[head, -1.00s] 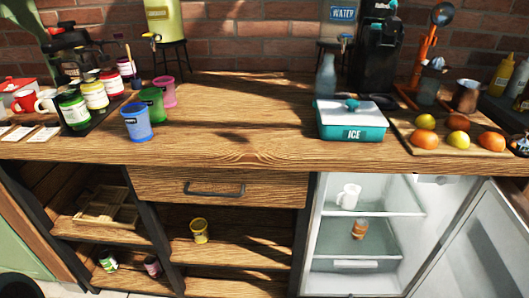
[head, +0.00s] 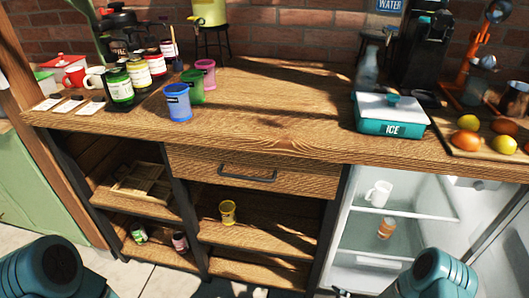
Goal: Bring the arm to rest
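Teal rounded links of my two arms show at the bottom left and bottom right of the head view. They lie low in front of the wooden table, clear of its top. Neither gripper's fingers can be made out, so what they hold is hidden. The wooden table (head: 290,112) has blue (head: 178,103), green (head: 192,87) and pink (head: 205,74) cups on its left half. The white and teal ice box (head: 391,115) stands closed at the right.
The fridge (head: 347,231) stands open at the right, with a white mug (head: 378,194) and a brown jar (head: 386,228) inside. The drawer (head: 250,172) is shut. A yellow tin (head: 228,212) stands on the shelf below. The table's middle is clear.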

